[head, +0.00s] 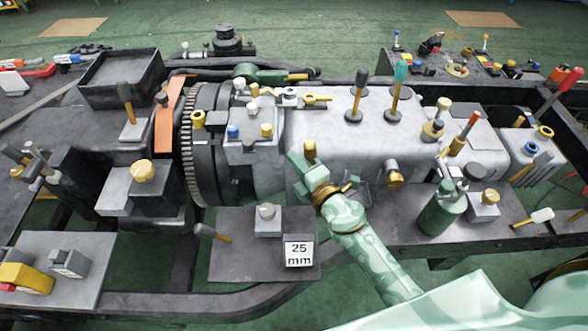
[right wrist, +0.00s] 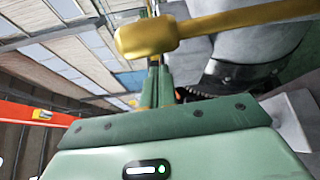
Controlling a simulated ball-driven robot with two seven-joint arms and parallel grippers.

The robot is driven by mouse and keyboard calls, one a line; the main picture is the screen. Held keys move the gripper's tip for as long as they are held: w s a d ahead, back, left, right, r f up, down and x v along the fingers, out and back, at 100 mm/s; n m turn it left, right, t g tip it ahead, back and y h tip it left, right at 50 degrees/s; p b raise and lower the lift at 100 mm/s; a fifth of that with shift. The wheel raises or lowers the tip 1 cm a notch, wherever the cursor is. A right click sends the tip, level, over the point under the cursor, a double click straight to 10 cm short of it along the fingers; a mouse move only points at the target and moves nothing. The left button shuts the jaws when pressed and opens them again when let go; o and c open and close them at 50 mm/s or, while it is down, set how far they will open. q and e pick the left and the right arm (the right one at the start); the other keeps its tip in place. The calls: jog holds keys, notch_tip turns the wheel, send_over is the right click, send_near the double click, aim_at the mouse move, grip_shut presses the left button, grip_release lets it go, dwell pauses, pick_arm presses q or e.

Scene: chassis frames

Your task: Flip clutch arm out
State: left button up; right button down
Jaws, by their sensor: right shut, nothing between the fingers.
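A machine like a gearbox lies across the head view, with a grey housing (head: 330,115) and a toothed dark ring (head: 187,140) on its left. A short brass knob (head: 309,150) stands at the near side of the housing. My right gripper (head: 297,162), mint green, is shut and empty beside that knob. In the right wrist view a yellow lever with a thick rounded end (right wrist: 147,38) crosses just beyond my closed fingers (right wrist: 155,85). I cannot tell whether the fingers touch it, or which part is the clutch arm. My left gripper is not in view.
A grey plate below holds a block marked 25 mm (head: 299,253). A green canister (head: 441,210) stands right of my right arm. Several upright handles, including a teal-topped one (head: 398,85), rise from the housing. A dark open tray (head: 120,75) sits back left.

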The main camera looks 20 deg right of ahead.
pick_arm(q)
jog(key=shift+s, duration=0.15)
pick_arm(e)
jog(key=shift+s+d+r, duration=0.1)
jog(key=shift+d+r, duration=0.05)
jog(key=shift+d, duration=0.7)
